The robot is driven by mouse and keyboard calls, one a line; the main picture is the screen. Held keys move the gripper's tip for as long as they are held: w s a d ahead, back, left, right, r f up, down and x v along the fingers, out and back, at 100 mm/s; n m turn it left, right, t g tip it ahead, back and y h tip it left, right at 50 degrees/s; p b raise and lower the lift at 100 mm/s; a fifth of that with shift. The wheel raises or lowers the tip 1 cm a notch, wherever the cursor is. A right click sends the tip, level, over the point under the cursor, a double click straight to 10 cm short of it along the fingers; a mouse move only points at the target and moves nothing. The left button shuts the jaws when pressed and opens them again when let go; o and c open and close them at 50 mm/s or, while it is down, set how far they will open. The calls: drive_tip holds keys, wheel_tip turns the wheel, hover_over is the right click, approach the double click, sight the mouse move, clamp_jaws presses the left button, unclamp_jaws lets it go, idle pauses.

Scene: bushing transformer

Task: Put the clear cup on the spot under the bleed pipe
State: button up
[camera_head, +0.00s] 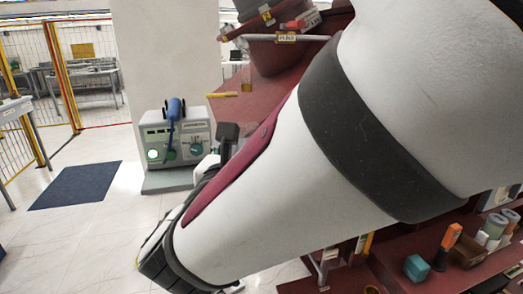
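A pale horizontal pipe (300,38) with a small yellow tag sticks out to the left from the dark red machine at the top, and I take it for the bleed pipe. A faint see-through shape (246,76) stands below it on the red surface. It may be the clear cup, but it is too small and faint to be sure. My white arm with its dark red stripe crosses the middle of the view. A black part shows past its far edge and may belong to my gripper. The fingers cannot be made out, nor whether they hold anything.
A grey-green device (178,141) with a blue handle (175,110) stands by the pale pillar (165,50). A dark mat (78,185) lies on open floor at left. A red shelf at lower right holds a teal block (416,268) and an orange-handled tool (450,240).

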drive_tip(key=s+d+f+m+g+h, duration=0.25)
drive_tip(key=s+d+m+g, duration=0.35)
drive_tip(key=d, duration=0.5)
drive_tip(key=s+d+f+m+g+h, duration=0.1)
drive_tip(key=d+m+g+h, duration=0.25)
drive_tip(key=d+m, duration=0.6)
drive_tip(key=s+d+f+m+g+y, duration=0.2)
drive_tip(key=s+d+f+m, duration=0.1)
drive_tip(key=s+m, duration=0.15)
drive_tip(key=s+d+f+m+g+y, duration=0.1)
drive_tip(key=s+d+f+m+g, duration=0.1)
drive_tip(key=s+d+m, duration=0.3)
drive_tip(key=s+a+f+m+y, duration=0.1)
drive_tip(key=s+a+m+y, duration=0.4)
drive_tip(key=a+m+y, duration=0.1)
drive_tip(key=shift+s+a+m, duration=0.2)
drive_tip(key=shift+a+m, duration=0.7)
drive_tip(key=shift+m, duration=0.2)
